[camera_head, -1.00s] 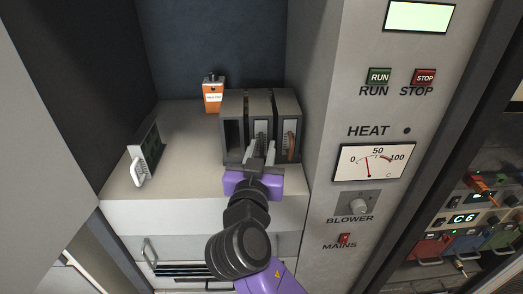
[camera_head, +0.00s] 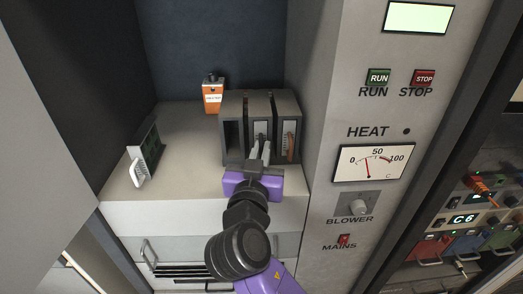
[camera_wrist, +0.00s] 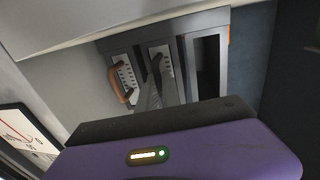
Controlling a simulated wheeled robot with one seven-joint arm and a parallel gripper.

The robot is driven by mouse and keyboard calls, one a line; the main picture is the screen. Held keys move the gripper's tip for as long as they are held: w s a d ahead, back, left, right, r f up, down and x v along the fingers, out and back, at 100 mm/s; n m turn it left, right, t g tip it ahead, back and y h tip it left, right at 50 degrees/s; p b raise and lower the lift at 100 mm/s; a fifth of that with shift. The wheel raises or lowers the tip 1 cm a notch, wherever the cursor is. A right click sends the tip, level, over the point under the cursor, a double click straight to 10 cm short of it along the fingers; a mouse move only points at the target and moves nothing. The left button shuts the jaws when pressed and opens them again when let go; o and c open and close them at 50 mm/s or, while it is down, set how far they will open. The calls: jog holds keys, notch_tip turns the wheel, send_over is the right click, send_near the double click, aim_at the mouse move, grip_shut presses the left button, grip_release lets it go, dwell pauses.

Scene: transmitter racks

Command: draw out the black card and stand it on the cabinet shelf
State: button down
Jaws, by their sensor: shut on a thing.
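The black card (camera_head: 260,128) sits in the middle slot of a grey three-slot rack (camera_head: 232,100) on the cabinet shelf (camera_head: 190,170). Its pale front plate shows in both views, and its dark handle (camera_wrist: 156,60) shows partly in the wrist view. My gripper (camera_head: 260,150) is in front of the middle slot, its two fingers shut on the black card's handle. The fingers (camera_wrist: 154,86) hide much of the handle and lower plate. The card looks seated in its slot, upright.
A card with a brown handle (camera_head: 289,144) fills the rack's right slot; the left slot (camera_head: 233,138) is empty. A green card with a white handle (camera_head: 139,173) stands at the shelf's left. An orange box (camera_head: 212,96) is behind. Shelf between is clear.

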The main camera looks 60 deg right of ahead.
jog(key=shift+s+b+v, duration=0.25)
jog(key=shift+b+v, duration=0.1)
jog(key=shift+v, duration=1.3)
jog(key=shift+s+a, duration=0.2)
dwell(0.3)
jog(key=shift+s+a+b, duration=0.3)
jog(key=shift+s+a, duration=0.4)
jog(key=shift+a, duration=0.1)
dwell(0.5)
jog(key=shift+s+a, duration=0.45)
jog(key=shift+a, duration=0.1)
jog(key=c, duration=1.5)
grip_release()
jog(key=shift+o, duration=0.2)
jog(key=shift+a, duration=0.1)
jog(key=v, duration=1.2)
